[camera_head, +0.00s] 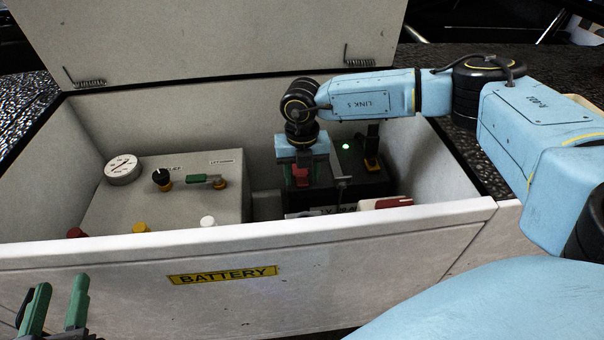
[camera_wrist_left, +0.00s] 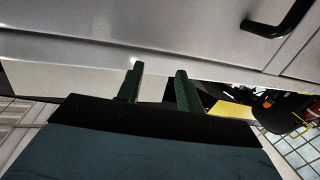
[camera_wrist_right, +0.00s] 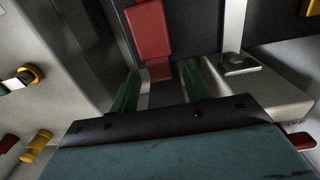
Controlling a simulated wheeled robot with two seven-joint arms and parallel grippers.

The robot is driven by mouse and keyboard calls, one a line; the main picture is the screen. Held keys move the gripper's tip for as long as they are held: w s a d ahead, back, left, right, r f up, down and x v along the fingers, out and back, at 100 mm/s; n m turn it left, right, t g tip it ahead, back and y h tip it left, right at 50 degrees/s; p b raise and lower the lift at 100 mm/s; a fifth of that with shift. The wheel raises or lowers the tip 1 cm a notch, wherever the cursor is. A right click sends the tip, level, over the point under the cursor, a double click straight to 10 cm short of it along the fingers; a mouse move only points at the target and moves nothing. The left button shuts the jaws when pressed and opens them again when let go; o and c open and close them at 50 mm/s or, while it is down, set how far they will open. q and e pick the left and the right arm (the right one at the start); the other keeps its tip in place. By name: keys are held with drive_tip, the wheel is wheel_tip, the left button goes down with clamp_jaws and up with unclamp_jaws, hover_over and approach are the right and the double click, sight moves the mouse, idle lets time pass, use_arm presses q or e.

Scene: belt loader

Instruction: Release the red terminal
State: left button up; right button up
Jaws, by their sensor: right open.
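The red terminal (camera_head: 301,174) is on the front of a dark box (camera_head: 362,178) inside the battery compartment. In the right wrist view, the red terminal (camera_wrist_right: 149,32) hangs at top centre with a narrower tab below. My right gripper (camera_head: 302,180) is over it in the compartment. In its wrist view the green fingers (camera_wrist_right: 160,74) are open, apart on either side of the tab, and I see no contact. My left gripper (camera_head: 58,292) is open and empty, outside the compartment at the lower left. The left wrist view also shows its fingers apart (camera_wrist_left: 160,77).
The compartment's front wall (camera_head: 350,236) bears a BATTERY label (camera_head: 222,275); its lid (camera_head: 210,35) stands raised. A red handle (camera_head: 386,203) lies near the front wall.

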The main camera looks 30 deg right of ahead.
clamp_jaws()
idle(0.3)
